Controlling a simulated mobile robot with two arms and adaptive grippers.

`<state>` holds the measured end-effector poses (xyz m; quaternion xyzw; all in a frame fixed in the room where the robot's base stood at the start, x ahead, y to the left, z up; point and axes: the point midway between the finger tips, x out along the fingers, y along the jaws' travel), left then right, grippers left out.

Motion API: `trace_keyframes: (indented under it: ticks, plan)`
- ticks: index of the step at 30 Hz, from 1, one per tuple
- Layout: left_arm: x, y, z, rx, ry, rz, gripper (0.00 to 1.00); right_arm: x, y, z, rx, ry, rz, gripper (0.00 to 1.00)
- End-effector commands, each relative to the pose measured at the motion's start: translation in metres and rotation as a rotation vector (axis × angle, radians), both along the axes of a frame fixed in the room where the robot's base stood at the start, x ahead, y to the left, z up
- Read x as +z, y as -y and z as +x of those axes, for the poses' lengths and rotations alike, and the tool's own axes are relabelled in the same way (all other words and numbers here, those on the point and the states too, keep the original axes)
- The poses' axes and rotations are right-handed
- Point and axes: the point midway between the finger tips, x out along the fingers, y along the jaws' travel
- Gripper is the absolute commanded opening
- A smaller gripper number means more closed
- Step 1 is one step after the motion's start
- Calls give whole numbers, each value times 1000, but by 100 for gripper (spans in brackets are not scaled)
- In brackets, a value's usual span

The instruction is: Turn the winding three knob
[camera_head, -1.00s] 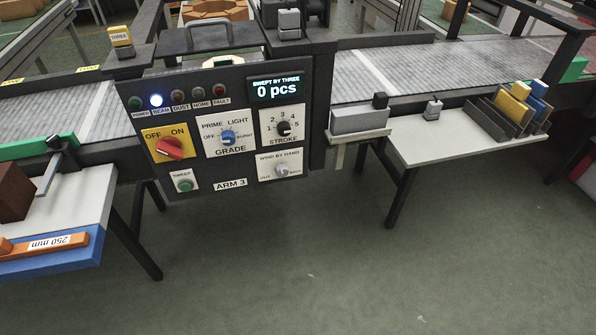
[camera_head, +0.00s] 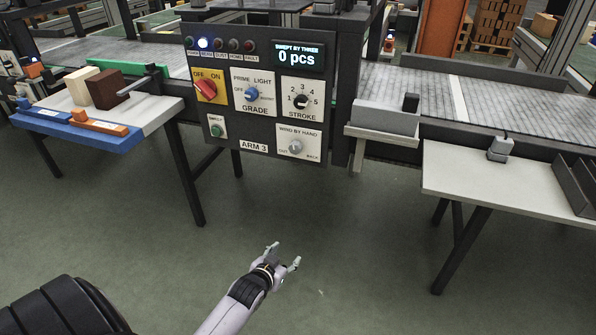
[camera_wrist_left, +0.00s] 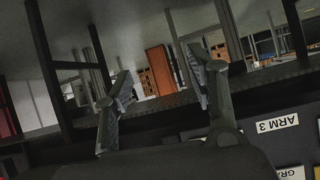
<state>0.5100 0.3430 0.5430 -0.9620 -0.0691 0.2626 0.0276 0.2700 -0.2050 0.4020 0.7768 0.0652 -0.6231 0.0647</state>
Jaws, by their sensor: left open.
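The winding knob (camera_head: 295,147) is a small grey knob on a white plate marked "WIND BY HAND", at the lower right of the dark ARM 3 panel (camera_head: 232,124) in the head view. My left gripper (camera_head: 284,257) is open and empty, in front of the panel and below the knob, well apart from it. In the left wrist view its two fingers (camera_wrist_left: 165,90) are spread with nothing between them. That view shows the "ARM 3" label (camera_wrist_left: 277,125) at the right; the winding knob is not seen there. My right gripper is not in view.
The panel also carries a red switch (camera_head: 206,88), a blue grade knob (camera_head: 251,93) and a black stroke knob (camera_head: 301,101). A table with blocks (camera_head: 160,112) stands left, a pale table (camera_head: 470,178) right. The green floor between them is clear.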

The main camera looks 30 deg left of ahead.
Motion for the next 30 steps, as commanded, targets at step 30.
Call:
trace_keyframes:
  ticks: [30]
  plan:
    - [223, -68, 121, 67, 520, 93, 52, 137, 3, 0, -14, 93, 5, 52]
